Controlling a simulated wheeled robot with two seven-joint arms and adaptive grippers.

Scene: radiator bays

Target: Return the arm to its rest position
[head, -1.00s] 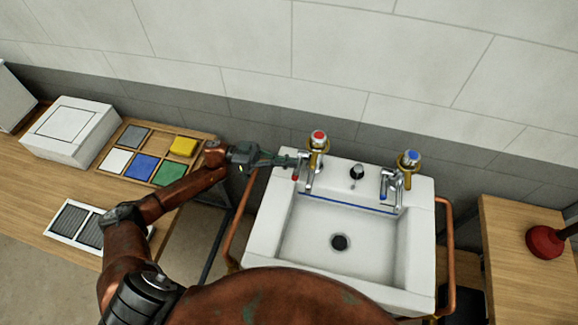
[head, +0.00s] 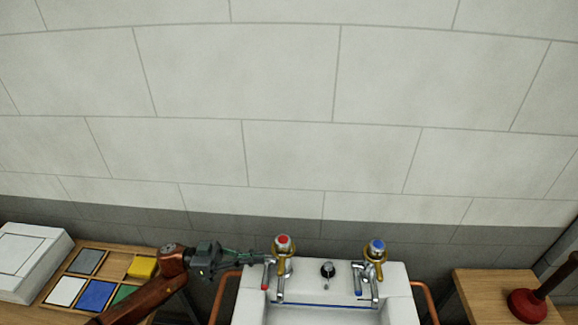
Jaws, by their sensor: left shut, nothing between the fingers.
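My left arm comes in from the lower left in the head view. My left gripper (head: 262,257) is shut and empty, with its fingertips close to the lever of the red-capped tap (head: 283,245) on the left side of the sink. I cannot tell whether the fingertips touch the tap. The blue-capped tap (head: 375,250) stands on the right side of the white sink (head: 399,290). The front of the sink lies below the picture. My right gripper is not in view.
At left a wooden bench holds a white box (head: 30,262) and a tray with coloured squares, including a yellow block (head: 142,266). At right a red plunger (head: 527,305) stands on a wooden surface (head: 485,288). A copper rail (head: 426,300) flanks the sink. The tiled wall rises behind.

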